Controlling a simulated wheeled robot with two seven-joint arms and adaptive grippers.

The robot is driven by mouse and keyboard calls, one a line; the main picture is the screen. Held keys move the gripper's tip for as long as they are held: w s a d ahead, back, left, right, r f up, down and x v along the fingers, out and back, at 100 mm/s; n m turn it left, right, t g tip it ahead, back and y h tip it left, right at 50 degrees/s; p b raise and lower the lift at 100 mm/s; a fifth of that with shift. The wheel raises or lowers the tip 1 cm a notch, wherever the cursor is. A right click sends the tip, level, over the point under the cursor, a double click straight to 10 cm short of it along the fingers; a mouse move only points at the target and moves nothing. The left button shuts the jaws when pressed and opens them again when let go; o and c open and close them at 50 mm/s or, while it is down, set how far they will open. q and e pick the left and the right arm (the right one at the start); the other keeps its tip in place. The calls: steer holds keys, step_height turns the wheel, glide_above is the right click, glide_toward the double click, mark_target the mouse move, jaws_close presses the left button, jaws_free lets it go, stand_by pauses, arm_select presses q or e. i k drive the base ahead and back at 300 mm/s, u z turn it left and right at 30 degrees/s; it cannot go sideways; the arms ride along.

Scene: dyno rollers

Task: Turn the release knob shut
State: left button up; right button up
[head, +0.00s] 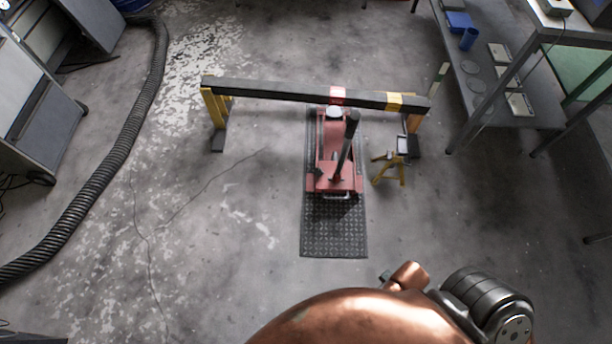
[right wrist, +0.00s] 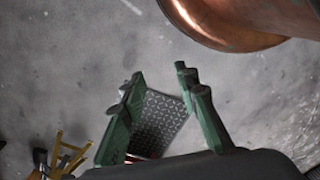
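A red floor jack (head: 326,160) stands on a dark tread-plate mat (head: 333,238) in the head view. Its black handle (head: 347,146) rises, tilted, from its near end. I cannot make out the release knob; it is too small or hidden. In the right wrist view, my right gripper (right wrist: 158,82) has its green fingers spread, with nothing between them. The mat (right wrist: 160,118) shows beyond and below the fingers, with a bit of red at its lower end. My left gripper is in neither view.
A dark beam (head: 270,90) spans over the jack on yellow supports. A small yellow stand (head: 388,172) is right of the jack, and also shows in the right wrist view (right wrist: 68,155). A black hose (head: 118,150) lies left. Shelving (head: 480,50) stands right. Floor in front is clear.

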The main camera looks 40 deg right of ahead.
mark_target(319, 171)
steer(key=u, duration=0.3)
steer(key=k, duration=0.4)
steer(key=u, duration=0.5)
steer(key=i, duration=1)
steer(key=z, duration=1.25)
steer(key=i, duration=0.85)
steer(key=z, duration=0.85)
